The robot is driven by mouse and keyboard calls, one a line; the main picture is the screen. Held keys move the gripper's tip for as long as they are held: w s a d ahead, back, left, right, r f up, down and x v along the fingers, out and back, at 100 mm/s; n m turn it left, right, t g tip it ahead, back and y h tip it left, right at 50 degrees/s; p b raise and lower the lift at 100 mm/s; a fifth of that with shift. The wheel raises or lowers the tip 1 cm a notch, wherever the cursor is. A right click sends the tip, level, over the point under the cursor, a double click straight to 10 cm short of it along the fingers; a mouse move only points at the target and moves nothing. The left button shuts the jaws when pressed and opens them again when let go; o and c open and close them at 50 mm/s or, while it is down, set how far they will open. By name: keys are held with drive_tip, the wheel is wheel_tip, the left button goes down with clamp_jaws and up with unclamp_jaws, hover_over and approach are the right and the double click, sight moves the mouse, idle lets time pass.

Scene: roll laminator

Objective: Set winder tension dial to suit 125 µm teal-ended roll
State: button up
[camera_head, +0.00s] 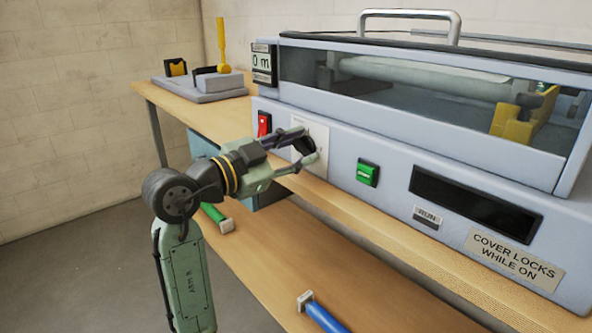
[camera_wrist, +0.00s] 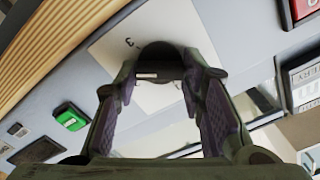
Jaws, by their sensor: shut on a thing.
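The dial (camera_head: 303,143) is a dark round knob on a white plate (camera_head: 318,133) on the laminator's front panel. My gripper (camera_head: 309,146) reaches the panel from the left, with its fingers on either side of the knob. In the wrist view the dark knob (camera_wrist: 160,62) sits between the purple-padded fingertips, and my gripper (camera_wrist: 160,80) is shut on it. A pale mark shows on the knob. A figure that looks like a 3 is printed on the plate (camera_wrist: 118,45); other markings are hidden or unclear. No teal-ended roll can be made out.
A red switch (camera_head: 264,124) is left of the dial, and a green switch (camera_head: 367,173) is right of it. A dark display (camera_head: 475,202) lies further right. The clear cover (camera_head: 430,100) is down. Green-handled (camera_head: 217,217) and blue-handled (camera_head: 325,315) tools lie on the lower shelf.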

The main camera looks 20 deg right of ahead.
drive_tip(key=m+b, duration=0.3)
drive_tip(key=b, duration=0.1)
drive_tip(key=shift+s+f+m, duration=0.1)
drive_tip(key=shift+f+m, duration=0.25)
drive_tip(key=shift+m, duration=0.05)
drive_tip(key=shift+r+m+b, duration=0.15)
drive_tip(key=shift+m+b, duration=1.25)
drive_tip(key=shift+m, duration=0.4)
drive_tip(key=o, duration=1.1)
drive_tip(key=shift+o, duration=0.2)
drive_tip(key=v, duration=1.2)
drive_tip(key=shift+r, duration=0.1)
